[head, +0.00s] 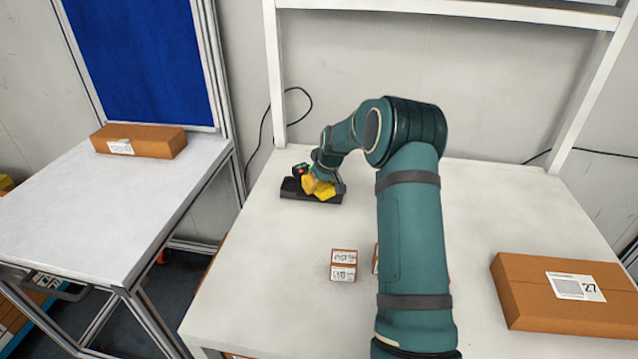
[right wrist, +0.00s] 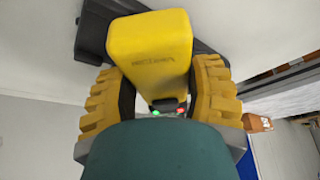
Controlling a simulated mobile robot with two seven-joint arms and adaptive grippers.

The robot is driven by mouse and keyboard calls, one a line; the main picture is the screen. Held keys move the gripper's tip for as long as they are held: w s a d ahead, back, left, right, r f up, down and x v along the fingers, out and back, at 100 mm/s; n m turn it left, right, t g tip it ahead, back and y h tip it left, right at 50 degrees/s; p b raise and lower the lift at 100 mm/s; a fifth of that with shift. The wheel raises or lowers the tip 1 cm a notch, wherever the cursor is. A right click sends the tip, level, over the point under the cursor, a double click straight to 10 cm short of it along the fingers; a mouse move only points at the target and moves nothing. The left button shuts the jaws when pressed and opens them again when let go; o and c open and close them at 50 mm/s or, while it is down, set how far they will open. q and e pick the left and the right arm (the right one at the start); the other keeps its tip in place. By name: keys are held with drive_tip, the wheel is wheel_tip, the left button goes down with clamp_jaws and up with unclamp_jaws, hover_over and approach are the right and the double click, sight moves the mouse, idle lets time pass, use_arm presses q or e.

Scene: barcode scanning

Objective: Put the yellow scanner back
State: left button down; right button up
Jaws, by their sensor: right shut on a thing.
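The yellow scanner (right wrist: 152,45) fills the upper middle of the right wrist view, between the two ridged yellow fingers of my right gripper (right wrist: 160,95). A green and a red light show at its near end. In the head view my right gripper (head: 319,186) is at the back left of the white table, shut on the scanner. The black holder (head: 291,190) lies directly under them; it also shows behind the scanner in the right wrist view (right wrist: 94,30). I cannot tell whether the scanner touches the holder. My left gripper is not in view.
A small labelled box (head: 343,265) stands mid-table, with another partly hidden behind my right arm. A larger box (head: 560,295) lies at the right. A side table (head: 90,200) at the left bears a flat box (head: 150,142). The table's front left is clear.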

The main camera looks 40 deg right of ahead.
drive_tip(key=shift+f, duration=0.3)
drive_tip(key=o, duration=1.3)
drive_tip(key=shift+r, duration=0.1)
drive_tip(key=shift+r, duration=0.25)
drive_tip(key=p+v, duration=0.1)
drive_tip(key=v, duration=1.1)
drive_tip(key=shift+r, duration=0.3)
